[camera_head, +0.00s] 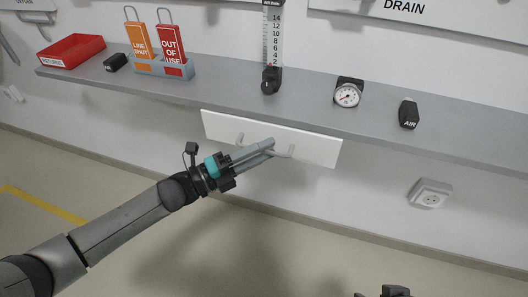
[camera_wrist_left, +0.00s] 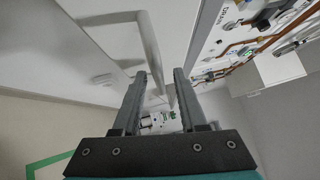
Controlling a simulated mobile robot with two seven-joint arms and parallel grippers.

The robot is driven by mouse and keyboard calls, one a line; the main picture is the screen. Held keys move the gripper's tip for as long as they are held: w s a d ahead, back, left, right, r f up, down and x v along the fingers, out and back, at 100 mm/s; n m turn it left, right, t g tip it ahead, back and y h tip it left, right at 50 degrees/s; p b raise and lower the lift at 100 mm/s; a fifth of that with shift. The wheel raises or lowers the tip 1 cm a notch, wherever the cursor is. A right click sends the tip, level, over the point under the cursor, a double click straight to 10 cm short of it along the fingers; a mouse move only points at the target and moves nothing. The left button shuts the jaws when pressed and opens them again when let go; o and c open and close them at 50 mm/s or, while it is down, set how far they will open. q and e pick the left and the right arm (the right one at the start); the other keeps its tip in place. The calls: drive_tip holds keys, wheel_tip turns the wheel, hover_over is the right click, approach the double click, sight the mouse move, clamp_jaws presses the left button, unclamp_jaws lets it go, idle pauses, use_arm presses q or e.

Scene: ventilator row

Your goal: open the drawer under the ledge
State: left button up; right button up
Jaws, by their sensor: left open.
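The drawer (camera_head: 318,150) has a white front and hangs under the grey ledge (camera_head: 220,90) in the head view. It looks flush beneath the ledge. Its pale bar handle (camera_head: 291,151) runs across the front, with the middle hidden behind my left gripper (camera_head: 269,147). In the left wrist view the handle (camera_wrist_left: 149,45) runs down toward the space between the open fingers of my left gripper (camera_wrist_left: 160,75), close to the left finger. I cannot tell whether they touch. My right gripper (camera_head: 388,292) shows only in part at the bottom edge.
On the ledge are a red tray (camera_head: 72,50), a tag holder (camera_head: 163,67) with orange and red tags, a flowmeter (camera_head: 271,50), a gauge (camera_head: 347,93) and a black AIR block (camera_head: 409,114). A wall socket (camera_head: 430,194) is at right. The floor below the drawer is clear.

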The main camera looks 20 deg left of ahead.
use_arm(q)
drive_tip(key=shift+w+d, duration=0.15)
clamp_jaws()
idle(0.4)
idle(1.0)
